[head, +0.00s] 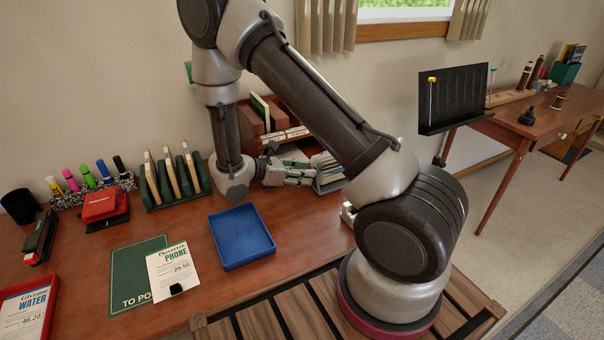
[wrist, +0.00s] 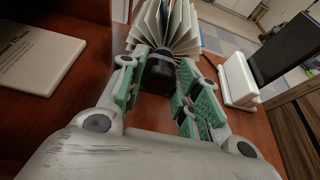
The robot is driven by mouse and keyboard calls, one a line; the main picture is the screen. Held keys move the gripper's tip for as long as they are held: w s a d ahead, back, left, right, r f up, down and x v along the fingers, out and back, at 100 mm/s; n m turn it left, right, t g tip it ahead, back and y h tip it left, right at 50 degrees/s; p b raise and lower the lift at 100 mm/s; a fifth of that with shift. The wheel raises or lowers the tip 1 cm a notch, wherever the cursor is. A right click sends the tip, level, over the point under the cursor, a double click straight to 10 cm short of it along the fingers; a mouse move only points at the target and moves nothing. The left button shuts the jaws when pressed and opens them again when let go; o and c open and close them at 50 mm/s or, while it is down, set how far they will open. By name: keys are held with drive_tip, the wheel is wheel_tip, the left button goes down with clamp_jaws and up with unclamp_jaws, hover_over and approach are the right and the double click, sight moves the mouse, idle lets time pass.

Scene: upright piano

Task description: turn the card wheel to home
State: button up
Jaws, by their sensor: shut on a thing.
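The card wheel (head: 327,167) stands on the desk just past my gripper (head: 304,177), partly hidden by my arm in the head view. In the wrist view the card wheel (wrist: 168,22) is a fan of white cards with a few darker ones, spread upward and outward. A round black knob (wrist: 158,76) faces me at its near side. My gripper (wrist: 160,68) has its green-padded fingers on both sides of the knob and is shut on it. The wheel's lower part is hidden behind the knob and fingers. I cannot read any card.
A white object (wrist: 238,79) stands right of the fingers; a pale printed booklet (wrist: 36,45) lies left. Bare desk lies around the tray.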

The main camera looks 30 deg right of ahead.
drive_tip(key=shift+w+n+g, duration=0.15)
drive_tip(key=shift+n+g, duration=0.55)
drive_tip(key=shift+n, duration=0.3)
drive_tip(key=shift+w+n+g, duration=0.1)
drive_tip(key=shift+n+g, duration=0.6)
drive_tip(key=shift+n, duration=0.3)
drive_tip(key=o, duration=1)
drive_tip(key=v, duration=1.2)
drive_tip(key=shift+f, duration=0.3)
drive_tip(key=shift+a, duration=0.1)
